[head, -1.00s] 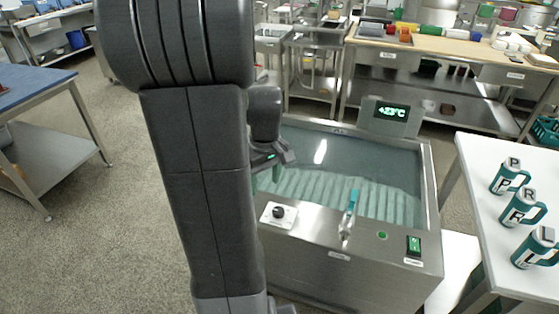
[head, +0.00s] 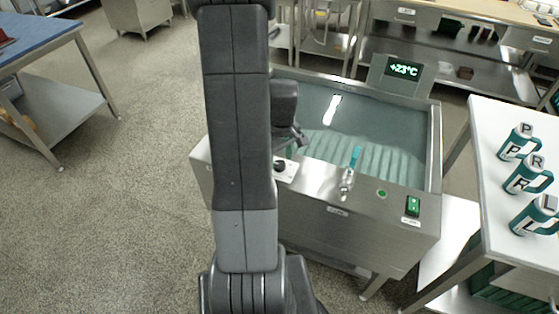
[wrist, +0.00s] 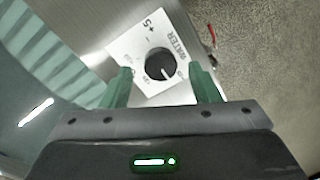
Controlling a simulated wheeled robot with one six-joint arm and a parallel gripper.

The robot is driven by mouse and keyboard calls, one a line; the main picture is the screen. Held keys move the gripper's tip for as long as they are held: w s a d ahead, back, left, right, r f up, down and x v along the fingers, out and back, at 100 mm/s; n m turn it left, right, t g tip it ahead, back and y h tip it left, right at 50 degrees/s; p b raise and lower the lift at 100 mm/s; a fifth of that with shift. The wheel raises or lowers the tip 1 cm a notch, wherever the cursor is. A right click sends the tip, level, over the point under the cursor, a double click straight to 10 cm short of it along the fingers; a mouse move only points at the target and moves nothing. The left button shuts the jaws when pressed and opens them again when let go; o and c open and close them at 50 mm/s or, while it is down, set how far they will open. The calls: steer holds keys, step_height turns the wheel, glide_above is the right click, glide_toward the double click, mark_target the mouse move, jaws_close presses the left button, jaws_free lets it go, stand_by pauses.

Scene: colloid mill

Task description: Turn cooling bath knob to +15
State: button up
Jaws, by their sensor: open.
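The cooling bath (head: 437,150) is a steel tank of water with a display (head: 403,69) reading +23°C. Its black knob (wrist: 160,66) sits on a white dial plate (wrist: 125,43) marked "WATER" and "+5"; a white pointer line shows on the knob. In the head view the knob (head: 280,165) is partly behind my arm. My gripper (wrist: 162,77) is open, its two green fingers on either side of the knob in the wrist view. I cannot tell whether they touch it. In the head view the fingertips are mostly hidden by my arm.
A teal-handled tap (head: 353,165), a green button (head: 381,194) and a green-lit switch (head: 412,206) are on the bath's front ledge. A white table (head: 500,125) with teal lettered mugs (head: 526,175) stands at right. A blue-topped table (head: 40,45) is at left, with free floor between.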

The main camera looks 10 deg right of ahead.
steer(key=shift+f, duration=0.7)
steer(key=c, duration=1)
steer(key=shift+m, duration=0.4)
steer(key=m+b, duration=0.1)
steer(key=m, duration=0.4)
steer(key=shift+s, duration=0.1)
steer(key=m, duration=0.6)
steer(key=shift+t, duration=0.3)
